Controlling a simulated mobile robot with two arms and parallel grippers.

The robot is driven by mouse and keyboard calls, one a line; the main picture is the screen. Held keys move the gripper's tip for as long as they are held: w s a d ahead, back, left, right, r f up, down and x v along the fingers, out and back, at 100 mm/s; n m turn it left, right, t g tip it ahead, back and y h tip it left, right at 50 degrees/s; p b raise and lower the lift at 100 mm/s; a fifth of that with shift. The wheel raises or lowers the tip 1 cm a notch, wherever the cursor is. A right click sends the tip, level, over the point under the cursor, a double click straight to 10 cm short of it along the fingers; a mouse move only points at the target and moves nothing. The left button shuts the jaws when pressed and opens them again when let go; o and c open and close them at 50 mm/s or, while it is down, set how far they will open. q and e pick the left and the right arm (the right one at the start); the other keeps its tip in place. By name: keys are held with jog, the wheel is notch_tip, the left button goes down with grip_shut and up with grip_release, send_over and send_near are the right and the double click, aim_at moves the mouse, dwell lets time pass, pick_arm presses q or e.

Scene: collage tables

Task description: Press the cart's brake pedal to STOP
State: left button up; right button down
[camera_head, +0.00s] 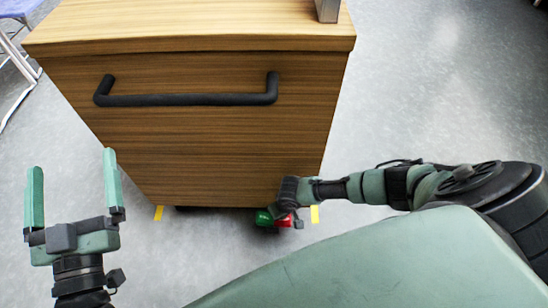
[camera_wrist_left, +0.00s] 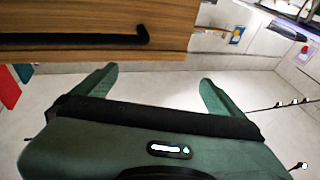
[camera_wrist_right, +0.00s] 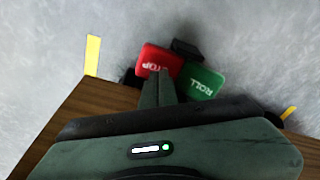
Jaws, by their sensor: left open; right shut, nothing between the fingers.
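The wooden cart (camera_head: 205,150) stands ahead with a black bar handle (camera_head: 190,99) on its front. Its brake pedal sits low at the cart's bottom edge. The pedal has a red STOP side (camera_wrist_right: 158,58) and a green ROLL side (camera_wrist_right: 203,80); the green side (camera_head: 264,218) also shows in the head view. My right gripper (camera_wrist_right: 160,74) is shut and empty, its fingertips pointing down at the red STOP side and overlapping its edge in the right wrist view. I cannot tell whether they touch. My left gripper (camera_head: 72,160) is open and empty, left of the cart.
Yellow floor marks (camera_head: 315,214) lie by the cart's bottom corners. A metal post (camera_head: 327,10) stands on the cart top. A chair (camera_head: 18,45) is at the far left. The grey floor (camera_head: 440,80) to the right is clear.

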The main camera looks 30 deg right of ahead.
jog(key=shift+r+p, duration=1.15)
jog(key=shift+p, duration=0.05)
pick_arm(q)
jog(key=shift+s+a+f+g+y, duration=0.8)
jog(key=shift+f+g, duration=1.4)
jog(key=shift+f, duration=1.45)
jog(key=shift+s+a+f+g+y, duration=0.7)
jog(key=shift+f+g, duration=1.5)
jog(key=shift+f, duration=1.4)
pick_arm(e)
jog(key=shift+r+p, duration=0.4)
jog(key=shift+p, duration=0.05)
jog(key=shift+r+p, duration=0.35)
jog(key=shift+p, duration=0.05)
jog(key=shift+r+p, duration=0.4)
jog(key=shift+p, duration=0.05)
pick_arm(q)
jog(key=s+a+f+g+y, duration=0.1)
jog(key=s+a+f+g, duration=0.1)
jog(key=s, duration=0.5)
jog(key=s+a+f+g+y+p, duration=0.1)
jog(key=s+a+f+g, duration=0.1)
jog(key=s+f+g, duration=0.3)
jog(key=shift+s+a+f+n+g+p, duration=0.15)
jog(key=shift+s+a+n+g+p, duration=0.2)
jog(key=shift+s+g, duration=0.45)
pick_arm(e)
jog(key=shift+r, duration=0.75)
pick_arm(q)
jog(key=shift+s, duration=0.15)
